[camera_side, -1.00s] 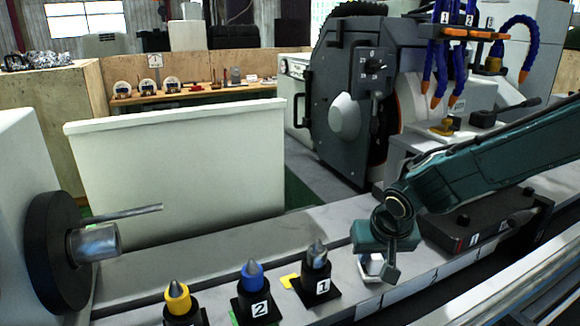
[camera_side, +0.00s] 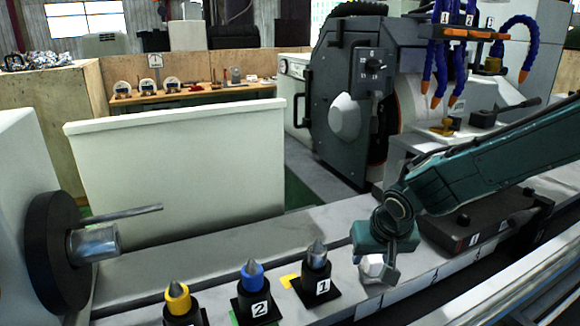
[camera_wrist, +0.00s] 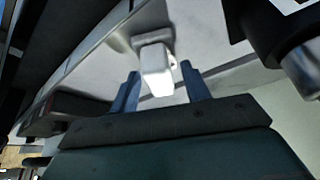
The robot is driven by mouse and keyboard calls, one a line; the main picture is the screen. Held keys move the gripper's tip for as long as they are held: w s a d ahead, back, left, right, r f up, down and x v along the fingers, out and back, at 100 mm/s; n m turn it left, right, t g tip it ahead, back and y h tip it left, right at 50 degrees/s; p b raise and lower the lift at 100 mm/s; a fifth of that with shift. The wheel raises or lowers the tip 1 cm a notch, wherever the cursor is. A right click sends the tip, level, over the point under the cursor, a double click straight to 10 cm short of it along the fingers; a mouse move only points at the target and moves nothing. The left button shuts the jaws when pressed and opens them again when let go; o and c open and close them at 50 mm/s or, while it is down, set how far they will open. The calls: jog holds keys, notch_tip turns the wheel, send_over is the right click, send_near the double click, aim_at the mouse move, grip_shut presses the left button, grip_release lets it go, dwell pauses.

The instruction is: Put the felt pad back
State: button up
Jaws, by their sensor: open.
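My gripper (camera_side: 378,268) is low over the grey machine bed, to the right of the holder marked 1. It is open. In the wrist view, the two dark blue fingers of my gripper (camera_wrist: 160,74) stand on either side of a small white block (camera_wrist: 157,66), with a gap visible at its right. The white block also shows in the side view (camera_side: 373,267), partly hidden by the gripper. I cannot tell for certain whether this block is the felt pad. A yellow flat piece (camera_side: 288,281) lies beside holder 1, and a green sliver (camera_side: 233,318) shows beside holder 2.
Centres stand in black holders: the plain one (camera_side: 317,257), the blue-collared one (camera_side: 252,277) and the yellow-collared one (camera_side: 178,300). A chuck (camera_side: 58,245) with a rod is at left. A dark block (camera_side: 465,222) lies behind my gripper. The bed between chuck and holders is clear.

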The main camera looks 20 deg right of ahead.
jog(key=v, duration=1.2)
dwell(0.5)
jog(key=s+d+r+n+y, duration=0.15)
jog(key=s+d+r, duration=0.35)
jog(key=s+d, duration=0.5)
jog(key=s+d+n, duration=0.1)
jog(key=s+d, duration=0.1)
jog(key=s, duration=0.3)
jog(key=s+d+f+n+t, duration=0.1)
jog(key=s+d+n, duration=0.1)
jog(key=s, duration=0.4)
jog(key=shift+s+d+f, duration=0.2)
jog(key=shift+d+f, duration=0.15)
jog(key=shift+d, duration=0.15)
